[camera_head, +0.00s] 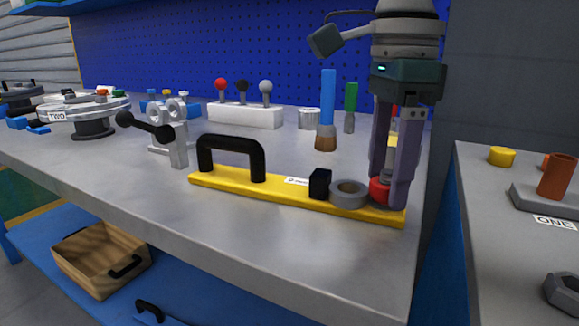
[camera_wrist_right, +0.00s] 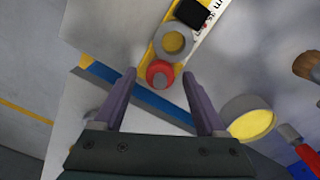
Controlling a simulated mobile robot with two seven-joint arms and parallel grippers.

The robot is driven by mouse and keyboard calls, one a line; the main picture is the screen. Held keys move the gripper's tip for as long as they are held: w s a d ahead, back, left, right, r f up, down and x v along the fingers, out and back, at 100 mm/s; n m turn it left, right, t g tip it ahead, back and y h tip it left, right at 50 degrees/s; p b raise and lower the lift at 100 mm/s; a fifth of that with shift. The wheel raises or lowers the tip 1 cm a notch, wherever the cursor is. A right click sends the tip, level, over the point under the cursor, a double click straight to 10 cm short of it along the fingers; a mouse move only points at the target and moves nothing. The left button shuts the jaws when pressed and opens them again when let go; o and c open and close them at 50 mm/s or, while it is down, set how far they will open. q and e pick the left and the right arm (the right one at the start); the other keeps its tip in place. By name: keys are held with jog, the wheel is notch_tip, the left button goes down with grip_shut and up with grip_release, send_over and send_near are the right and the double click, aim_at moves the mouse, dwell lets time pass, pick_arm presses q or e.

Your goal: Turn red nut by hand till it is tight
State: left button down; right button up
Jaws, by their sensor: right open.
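The red nut (camera_head: 378,190) sits near the right end of a yellow bar (camera_head: 280,196) on the workbench. In the right wrist view the red nut (camera_wrist_right: 150,69) shows as a red ring around a grey bolt end. My right gripper (camera_head: 388,192) points down over that end of the bar, open. Its two fingers stand on either side of the nut, with visible gaps in the wrist view (camera_wrist_right: 160,75). One finger hides part of the nut in the head view. My left gripper is not in view.
A grey ring (camera_head: 349,193), a black block (camera_head: 320,183) and a black handle (camera_head: 231,150) sit on the yellow bar. A blue-handled brush (camera_head: 328,100) stands behind. The bench's right edge is close to the nut. A second table (camera_head: 500,225) stands at right.

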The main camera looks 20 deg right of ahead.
grip_shut()
dwell(0.6)
